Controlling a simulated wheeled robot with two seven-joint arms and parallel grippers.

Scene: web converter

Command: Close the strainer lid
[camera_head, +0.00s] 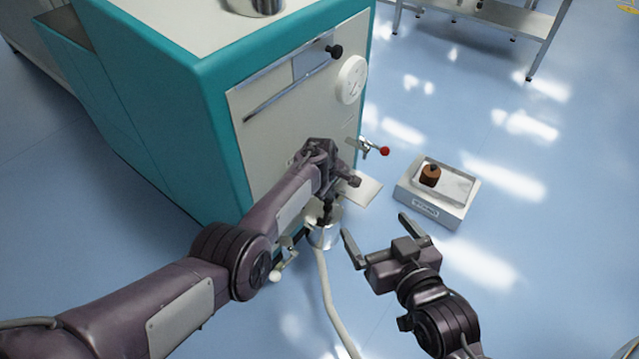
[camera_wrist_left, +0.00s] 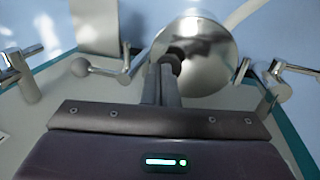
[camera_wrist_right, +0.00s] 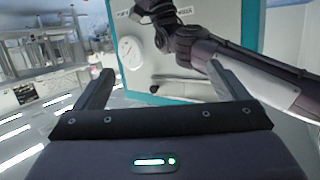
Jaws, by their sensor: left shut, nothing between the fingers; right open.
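A shiny round metal strainer (camera_wrist_left: 212,62) sits low at the machine's side; it also shows partly in the head view (camera_head: 325,238), behind my left gripper. A dark knob-like part (camera_wrist_left: 174,56) lies against its round face, just ahead of my left fingertips. I cannot tell whether the lid is open or closed. My left gripper (camera_head: 327,216) points down at the strainer with its fingers together; in the left wrist view the fingers (camera_wrist_left: 164,75) end at or very near the knob, contact unclear. My right gripper (camera_head: 381,236) is open and empty, right of the strainer.
The teal and white machine (camera_head: 215,130) stands at left, with a dial (camera_head: 351,80) and a red-knobbed lever (camera_head: 384,151) on its side. A pale hose (camera_head: 325,300) runs along the floor. A white box (camera_head: 432,207) holds a brown object (camera_head: 430,176).

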